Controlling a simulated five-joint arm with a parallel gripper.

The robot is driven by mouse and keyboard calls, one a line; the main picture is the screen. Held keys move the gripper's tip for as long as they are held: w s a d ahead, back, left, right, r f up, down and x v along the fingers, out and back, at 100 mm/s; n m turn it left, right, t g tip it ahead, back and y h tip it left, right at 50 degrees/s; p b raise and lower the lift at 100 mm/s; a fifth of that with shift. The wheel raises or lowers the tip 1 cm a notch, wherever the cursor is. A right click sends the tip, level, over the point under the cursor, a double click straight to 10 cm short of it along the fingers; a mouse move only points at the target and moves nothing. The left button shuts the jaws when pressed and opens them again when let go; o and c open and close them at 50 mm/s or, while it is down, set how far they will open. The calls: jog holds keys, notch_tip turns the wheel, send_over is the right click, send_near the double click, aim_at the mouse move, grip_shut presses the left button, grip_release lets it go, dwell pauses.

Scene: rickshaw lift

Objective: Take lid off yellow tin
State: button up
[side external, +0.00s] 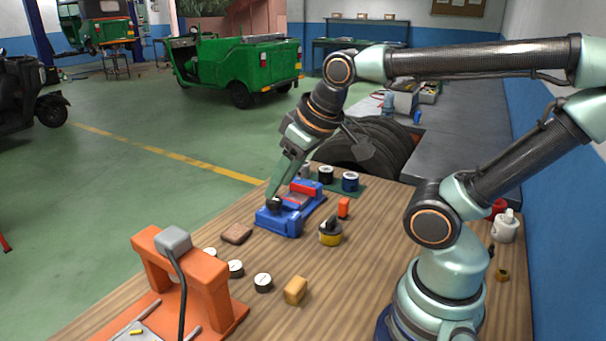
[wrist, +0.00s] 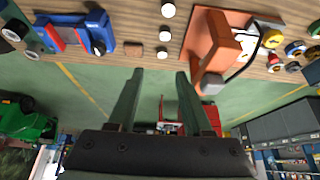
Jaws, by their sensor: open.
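The yellow tin (side external: 330,238) stands upright on the wooden bench in the side view, right of the blue vise. A dark lid (side external: 329,226) with a yellow patch covers its top. I cannot pick this tin out in the wrist view. My gripper (side external: 277,188) points downward and overlaps the vise in the side view, to the left of and higher than the tin. In the wrist view my gripper (wrist: 161,75) is open, with nothing between its fingers, against the green floor beyond the bench edge.
The blue and red vise (side external: 281,222) stands close to the tin. An orange block (side external: 343,207) and several small pots (side external: 350,182) are nearby. An orange frame (side external: 206,277) with a cable stands at the front left; a tan block (side external: 295,290) lies at the front. Bare bench lies right of the tin.

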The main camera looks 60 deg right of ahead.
jog(key=shift+o, duration=0.4)
jog(key=n+g, duration=0.6)
jog(key=n, duration=1.2)
send_over(331, 218)
jog(key=f, duration=1.4)
jog(key=shift+a+f, duration=0.35)
jog(key=shift+a, duration=0.05)
jog(key=shift+d+f, duration=0.2)
jog(key=shift+f, duration=1.1)
jog(key=shift+d+f, duration=0.2)
jog(key=shift+f, duration=1.1)
jog(key=shift+c, duration=0.3)
